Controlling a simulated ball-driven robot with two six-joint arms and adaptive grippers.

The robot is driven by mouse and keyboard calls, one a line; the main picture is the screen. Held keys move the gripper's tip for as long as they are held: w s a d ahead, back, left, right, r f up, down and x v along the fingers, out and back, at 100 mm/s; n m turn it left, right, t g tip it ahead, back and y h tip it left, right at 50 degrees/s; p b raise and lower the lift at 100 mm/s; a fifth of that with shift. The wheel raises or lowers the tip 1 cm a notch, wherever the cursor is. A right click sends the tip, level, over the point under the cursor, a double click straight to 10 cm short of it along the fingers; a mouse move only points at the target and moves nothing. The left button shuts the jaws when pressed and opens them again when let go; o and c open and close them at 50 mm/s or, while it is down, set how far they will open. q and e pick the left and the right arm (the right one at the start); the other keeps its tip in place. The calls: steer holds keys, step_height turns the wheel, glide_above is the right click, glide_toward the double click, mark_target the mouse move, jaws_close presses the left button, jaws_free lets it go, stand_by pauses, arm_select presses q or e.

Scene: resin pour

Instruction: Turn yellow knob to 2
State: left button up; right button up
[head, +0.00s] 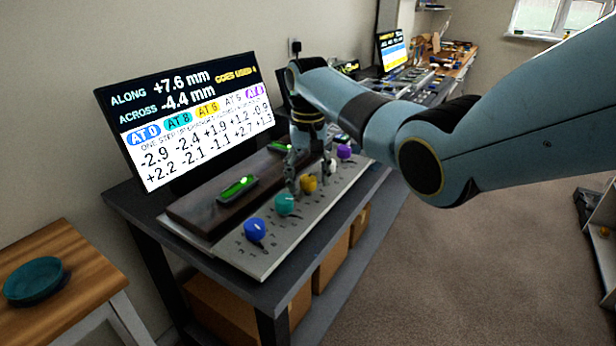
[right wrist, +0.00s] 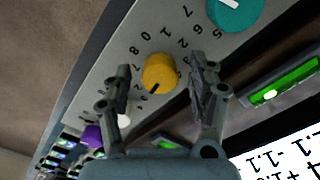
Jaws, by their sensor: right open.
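The yellow knob (head: 308,184) is on the pale sloping panel, between the teal knob (head: 285,204) and the white knob (head: 330,167). In the right wrist view the yellow knob (right wrist: 158,73) has a dark pointer mark at its lower left edge, with printed digits around it. My right gripper (head: 307,176) is open above the panel. In the right wrist view its fingers (right wrist: 159,72) stand on either side of the yellow knob, with visible gaps; I cannot tell their height over the panel. My left gripper is not in view.
A blue knob (head: 254,229) and a purple knob (head: 344,152) sit at the row's ends. A brown block with green level vials (head: 238,187) lies behind the knobs. A wooden side table (head: 80,272) with a teal dish (head: 34,280) stands at left.

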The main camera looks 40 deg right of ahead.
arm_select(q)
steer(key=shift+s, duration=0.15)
arm_select(e)
steer(key=shift+c, duration=0.3)
steer(key=c, duration=1.1)
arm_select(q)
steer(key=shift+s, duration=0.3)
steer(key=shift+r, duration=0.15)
arm_select(e)
steer(key=shift+r, duration=0.1)
